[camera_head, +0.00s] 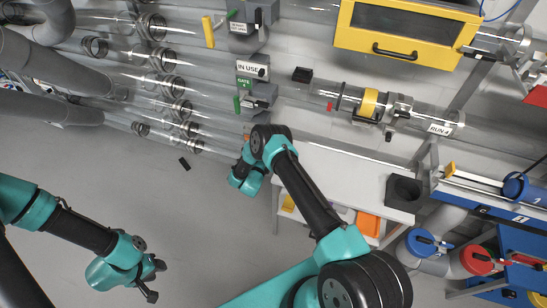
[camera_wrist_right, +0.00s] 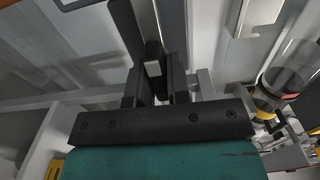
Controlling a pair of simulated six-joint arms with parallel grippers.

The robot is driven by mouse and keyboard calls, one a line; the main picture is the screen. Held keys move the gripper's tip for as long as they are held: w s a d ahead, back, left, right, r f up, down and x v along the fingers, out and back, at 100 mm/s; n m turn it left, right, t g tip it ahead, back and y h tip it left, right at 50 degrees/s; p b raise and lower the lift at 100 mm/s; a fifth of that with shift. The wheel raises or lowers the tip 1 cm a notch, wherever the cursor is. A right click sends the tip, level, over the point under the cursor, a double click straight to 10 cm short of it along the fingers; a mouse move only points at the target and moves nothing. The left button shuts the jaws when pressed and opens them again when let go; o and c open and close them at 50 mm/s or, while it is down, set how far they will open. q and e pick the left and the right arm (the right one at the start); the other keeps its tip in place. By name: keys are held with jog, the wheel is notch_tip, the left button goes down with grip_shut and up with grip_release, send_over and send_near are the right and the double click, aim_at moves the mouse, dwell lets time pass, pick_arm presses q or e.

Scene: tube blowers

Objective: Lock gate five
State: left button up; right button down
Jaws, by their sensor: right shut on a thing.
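A grey gate unit (camera_head: 262,93) with a green "GATE" label (camera_head: 244,82) and a green tab (camera_head: 237,104) sits on the clear tubes, upper middle in the head view. Its number is too small to read. My right arm reaches up just below this unit; its fingertips are hidden in the head view. In the right wrist view, my right gripper (camera_wrist_right: 152,75) is shut on a small dark piece with a pale end (camera_wrist_right: 153,68). What this piece belongs to is unclear. My left gripper (camera_head: 155,281) is open and empty over the floor, lower left, far from the gate.
An "IN USE" sign (camera_head: 252,68) stands just above the gate unit. Another grey unit (camera_head: 246,38) with a yellow bar (camera_head: 208,32) is farther up. A yellow cabinet (camera_head: 408,30) is upper right. A white bench (camera_head: 345,175) lies right of my right arm. Floor around my left gripper is clear.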

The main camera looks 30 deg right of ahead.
jog(key=c, duration=1.1)
grip_release()
jog(key=shift+c, duration=0.2)
jog(key=v, duration=1.7)
jog(key=shift+s+a, duration=0.2)
